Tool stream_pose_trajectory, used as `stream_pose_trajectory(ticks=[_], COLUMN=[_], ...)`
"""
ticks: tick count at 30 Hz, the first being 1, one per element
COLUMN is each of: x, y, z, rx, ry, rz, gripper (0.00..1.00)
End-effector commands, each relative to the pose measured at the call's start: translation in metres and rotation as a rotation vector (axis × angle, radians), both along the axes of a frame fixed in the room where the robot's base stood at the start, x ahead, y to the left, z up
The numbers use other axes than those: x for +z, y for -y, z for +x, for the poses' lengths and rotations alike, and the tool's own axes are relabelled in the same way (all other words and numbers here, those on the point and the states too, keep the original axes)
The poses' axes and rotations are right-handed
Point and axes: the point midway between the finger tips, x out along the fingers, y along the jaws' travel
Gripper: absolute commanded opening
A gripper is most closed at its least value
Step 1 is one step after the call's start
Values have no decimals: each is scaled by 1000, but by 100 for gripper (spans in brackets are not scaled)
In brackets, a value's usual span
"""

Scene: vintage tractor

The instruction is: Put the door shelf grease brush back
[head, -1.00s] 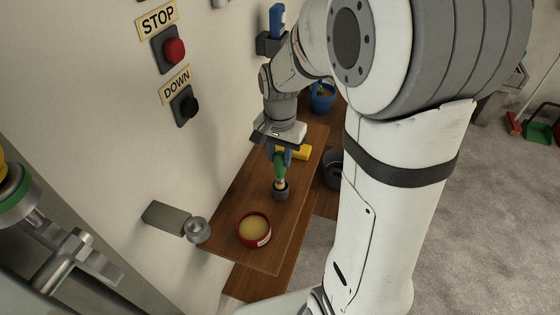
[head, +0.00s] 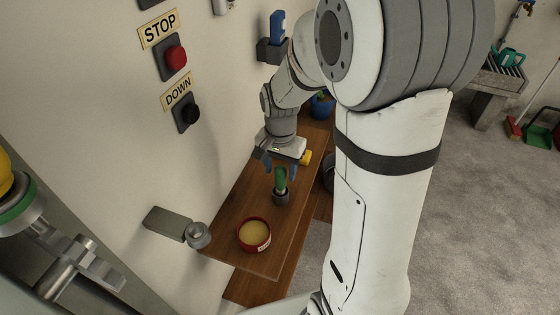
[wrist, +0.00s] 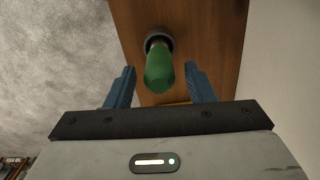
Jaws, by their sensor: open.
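The grease brush (head: 280,178) has a green handle and stands upright in a small dark cup (head: 281,198) on the wooden shelf (head: 232,222). In the wrist view the green handle (wrist: 160,70) points toward the camera, with the dark cup rim (wrist: 158,42) around its base. My gripper (head: 276,170) is open and just behind the brush. In the wrist view its blue fingers (wrist: 160,88) stand apart on either side of the handle's near end, with gaps on both sides. The bristles are hidden in the cup.
A red tin of yellow grease (head: 254,234) stands on the shelf in front of the cup. A yellow object (head: 305,158) lies behind my gripper. A grey wall bracket with a round cup (head: 197,235) juts out at left. STOP (head: 176,57) and DOWN (head: 187,112) buttons are on the wall.

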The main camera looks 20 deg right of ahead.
Motion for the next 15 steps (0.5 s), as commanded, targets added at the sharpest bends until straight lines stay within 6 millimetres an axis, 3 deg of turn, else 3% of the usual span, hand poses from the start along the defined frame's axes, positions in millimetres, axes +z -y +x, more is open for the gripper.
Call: stream_pose_trajectory(ticks=[5,15], x=[21,91], y=[0,1], z=[1,1], rx=[-1,-1], ry=[8,7], rz=[0,1], gripper=[49,49])
